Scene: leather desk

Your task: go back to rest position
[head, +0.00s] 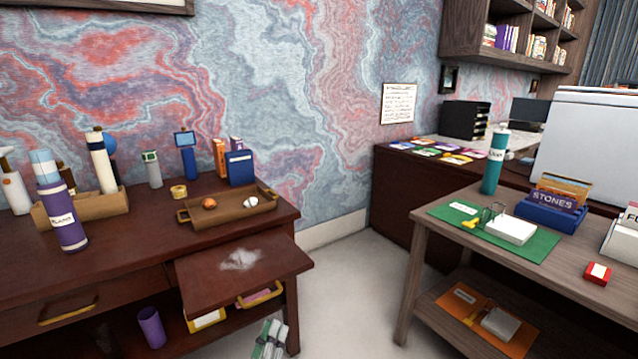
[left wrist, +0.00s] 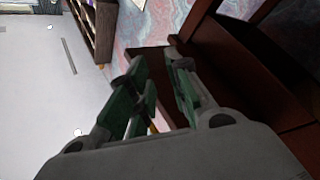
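My left gripper (head: 270,326) shows at the bottom of the head view, low beside the right end of the red-brown desk (head: 120,240). It points upward, with its green finger pads visible. In the left wrist view the left gripper (left wrist: 156,58) has a gap between its fingers and nothing in it. Dark wood of furniture shows close on the right of that view. My right gripper is in neither view.
A pulled-out board (head: 205,285) with a white powdery patch juts from the desk near the gripper. A wooden tray (head: 240,212) sits above it. A grey-brown table (head: 400,300) stands at right. Pale floor (head: 345,270) lies open between them.

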